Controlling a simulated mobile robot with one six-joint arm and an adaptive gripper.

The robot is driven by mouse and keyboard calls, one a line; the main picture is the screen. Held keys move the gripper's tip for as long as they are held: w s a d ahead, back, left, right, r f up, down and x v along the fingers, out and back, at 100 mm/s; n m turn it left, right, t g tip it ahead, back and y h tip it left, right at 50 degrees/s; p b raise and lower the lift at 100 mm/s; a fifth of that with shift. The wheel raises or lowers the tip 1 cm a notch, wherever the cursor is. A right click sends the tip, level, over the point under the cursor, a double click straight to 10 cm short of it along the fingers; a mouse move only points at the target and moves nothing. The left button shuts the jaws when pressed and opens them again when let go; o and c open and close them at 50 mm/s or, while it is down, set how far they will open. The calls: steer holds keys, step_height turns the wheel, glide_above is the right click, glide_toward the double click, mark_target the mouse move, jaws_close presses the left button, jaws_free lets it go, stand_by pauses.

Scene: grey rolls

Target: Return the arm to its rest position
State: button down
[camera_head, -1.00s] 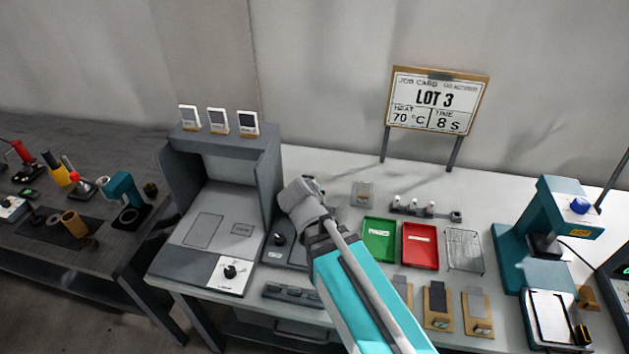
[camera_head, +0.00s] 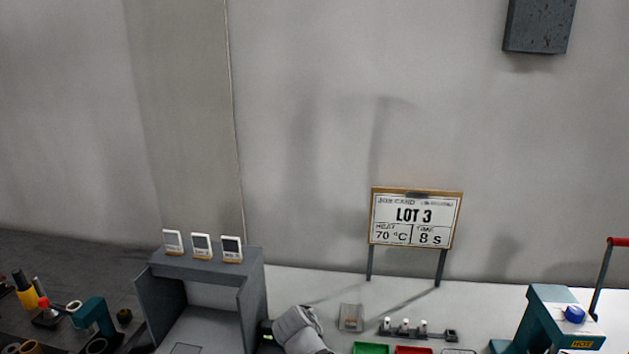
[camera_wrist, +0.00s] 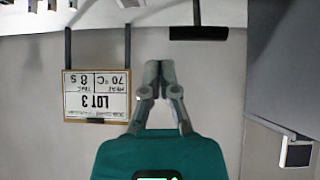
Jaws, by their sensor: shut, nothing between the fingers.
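My arm (camera_head: 300,330) shows at the bottom of the head view, with a grey rounded link near the right side of the grey open-fronted machine; my fingers cannot be made out there. In the wrist view my gripper (camera_wrist: 160,80) is shut and empty, its two grey fingertips together in front of the wall. The wrist view is upside down. The job card (camera_head: 415,218), reading LOT 3, 70 °C and 8 s, stands on two posts at the back of the bench. It also shows in the wrist view (camera_wrist: 96,95), left of the fingers and apart from them.
The grey machine (camera_head: 255,295) carries three small white-framed displays (camera_head: 201,245). Right of my arm are a green tray (camera_head: 370,348), a red tray (camera_head: 413,350) and a small rack (camera_head: 415,331). A teal press (camera_head: 550,315) stands at right. A dark box (camera_head: 538,25) hangs high on the wall.

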steer(key=s+d+f+n+g+y, duration=0.1)
steer(key=s+d+g, duration=0.3)
steer(key=d, duration=0.5)
steer(key=s+d+f+g+y, duration=0.1)
steer(key=s+d+f+g, duration=0.3)
steer(key=d, duration=0.5)
steer(key=shift+s+d+f+n+g, duration=0.3)
steer(key=shift+s+f+n+g, duration=0.1)
steer(key=shift+s+g, duration=0.15)
